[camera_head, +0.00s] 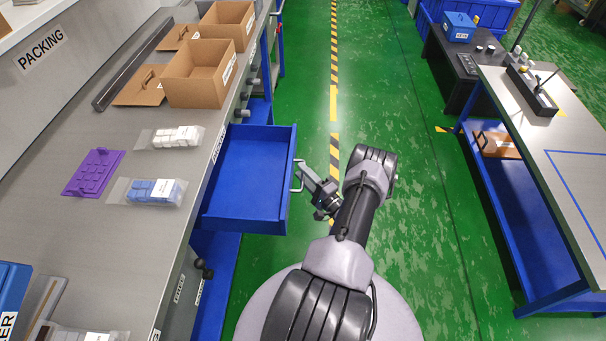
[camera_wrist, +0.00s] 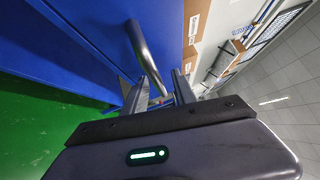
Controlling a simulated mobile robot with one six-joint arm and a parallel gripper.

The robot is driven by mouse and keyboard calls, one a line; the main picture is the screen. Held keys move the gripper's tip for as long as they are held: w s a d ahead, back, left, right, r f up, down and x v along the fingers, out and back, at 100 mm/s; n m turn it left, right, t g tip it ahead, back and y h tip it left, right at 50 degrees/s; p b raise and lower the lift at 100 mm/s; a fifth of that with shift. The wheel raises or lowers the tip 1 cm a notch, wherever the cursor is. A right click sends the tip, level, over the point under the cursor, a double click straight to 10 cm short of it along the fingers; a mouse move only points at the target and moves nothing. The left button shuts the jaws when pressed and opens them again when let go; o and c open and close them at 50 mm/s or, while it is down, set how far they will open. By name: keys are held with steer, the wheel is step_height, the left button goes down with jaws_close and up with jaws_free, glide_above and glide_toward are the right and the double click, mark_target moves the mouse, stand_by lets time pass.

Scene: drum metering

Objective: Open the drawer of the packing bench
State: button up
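The packing bench's blue drawer (camera_head: 246,172) is pulled out from the grey bench and is empty inside. Its metal bar handle (camera_head: 298,177) is on the drawer's right-hand front. My gripper (camera_head: 308,174) is at this handle. In the wrist view the handle (camera_wrist: 146,55) runs down between the two fingers of my gripper (camera_wrist: 161,82). The fingers stand apart, with some gap beside the bar, so the gripper looks open around it. The exact contact at the fingertips is hard to see.
On the bench (camera_head: 105,225) are open cardboard boxes (camera_head: 200,75), a purple panel (camera_head: 93,172) and bagged parts (camera_head: 152,191). A second table (camera_head: 560,130) with a blue lower shelf stands at right. The green floor (camera_head: 420,230) between is clear.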

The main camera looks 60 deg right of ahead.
steer(key=shift+a, duration=0.1)
steer(key=p+v, duration=0.3)
steer(key=v, duration=1.4)
steer(key=shift+s+p, duration=0.2)
steer(key=shift+p, duration=0.1)
steer(key=shift+w+r, duration=0.1)
